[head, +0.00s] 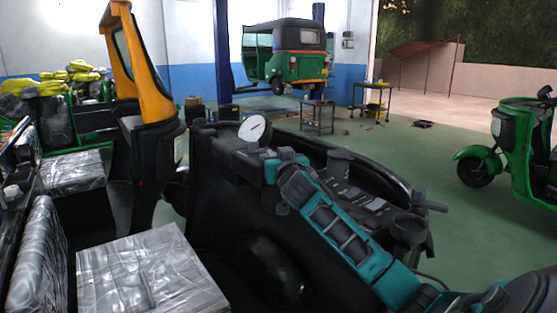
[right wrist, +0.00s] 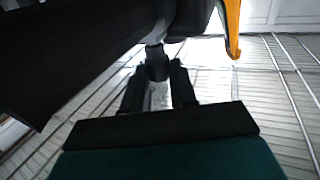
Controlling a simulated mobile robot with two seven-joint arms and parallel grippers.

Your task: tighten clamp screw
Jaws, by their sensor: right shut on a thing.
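My right arm reaches in from the lower right of the head view. In the right wrist view the two black fingers of the gripper (right wrist: 158,80) are closed around a small dark grey knob (right wrist: 157,64), which looks like the clamp screw. The knob's stem runs up into a dark body above it. The gripper hides the knob in the head view. My left gripper is not in view.
The black dashboard (head: 225,185) and its handlebar parts surround the gripper closely. An orange windscreen pillar (head: 155,90) stands at left, near plastic-wrapped seats (head: 150,270). A raised green rickshaw (head: 290,55), a cart (head: 318,115) and another green rickshaw (head: 525,150) stand farther off.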

